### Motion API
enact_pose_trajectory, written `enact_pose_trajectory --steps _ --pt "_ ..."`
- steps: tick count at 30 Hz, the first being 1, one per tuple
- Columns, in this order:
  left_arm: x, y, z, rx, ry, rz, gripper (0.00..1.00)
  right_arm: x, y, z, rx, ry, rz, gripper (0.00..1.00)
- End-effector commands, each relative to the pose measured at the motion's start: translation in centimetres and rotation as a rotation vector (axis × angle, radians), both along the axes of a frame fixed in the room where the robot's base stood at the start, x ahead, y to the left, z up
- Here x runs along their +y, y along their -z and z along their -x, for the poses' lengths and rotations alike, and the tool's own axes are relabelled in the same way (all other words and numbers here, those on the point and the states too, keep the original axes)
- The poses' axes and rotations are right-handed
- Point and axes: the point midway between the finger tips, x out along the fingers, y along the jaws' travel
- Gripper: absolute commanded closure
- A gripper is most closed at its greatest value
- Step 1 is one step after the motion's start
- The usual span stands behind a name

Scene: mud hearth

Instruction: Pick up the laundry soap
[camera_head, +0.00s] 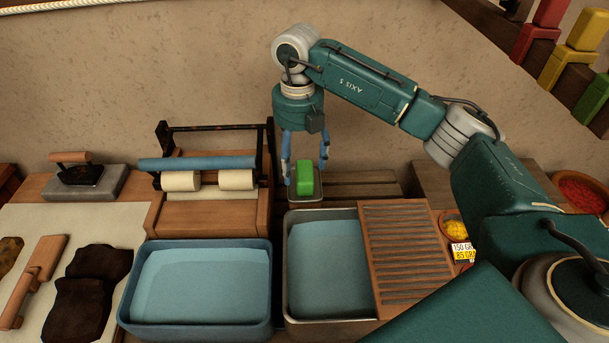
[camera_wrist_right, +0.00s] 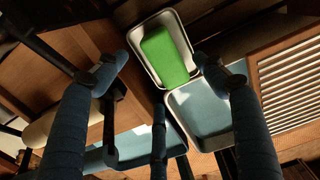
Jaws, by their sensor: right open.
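The laundry soap is a green block (camera_head: 305,179) lying in a small metal tray (camera_head: 306,199) behind the basins. In the right wrist view the soap (camera_wrist_right: 166,58) lies inside the tray, whose pale rim (camera_wrist_right: 141,70) shows around it. My right gripper (camera_head: 305,180) points down over the tray with its blue fingers spread. In the wrist view the fingers (camera_wrist_right: 161,78) are apart, with the soap beyond them and nothing held. I cannot tell the exact gap between fingertips and soap. My left gripper does not show.
A blue basin (camera_head: 138,307) and a metal basin (camera_head: 293,307) of water stand in front. A slatted wooden board (camera_head: 407,255) rests at the metal basin's right. A roller wringer (camera_head: 209,164) stands close at left.

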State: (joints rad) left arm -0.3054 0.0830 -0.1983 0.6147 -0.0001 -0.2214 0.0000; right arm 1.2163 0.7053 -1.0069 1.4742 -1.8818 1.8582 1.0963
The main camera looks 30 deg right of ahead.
Motion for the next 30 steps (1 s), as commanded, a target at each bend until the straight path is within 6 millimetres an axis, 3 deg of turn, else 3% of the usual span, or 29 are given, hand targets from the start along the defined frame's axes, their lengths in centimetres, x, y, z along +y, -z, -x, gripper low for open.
enact_pose_trajectory --steps 10,19,27,30 --pt "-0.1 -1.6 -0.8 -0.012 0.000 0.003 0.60 -0.5 4.6 -0.2 0.002 0.001 0.000 0.30" --pt "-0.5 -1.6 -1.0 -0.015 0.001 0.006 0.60 -0.5 5.1 -0.3 0.000 0.001 0.000 0.30" --pt "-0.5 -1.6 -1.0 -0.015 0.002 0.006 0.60 -0.5 5.1 -0.3 0.000 0.001 0.000 0.84" --pt "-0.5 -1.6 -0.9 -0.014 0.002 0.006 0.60 -0.5 5.0 -0.3 0.000 0.001 -0.001 0.85"
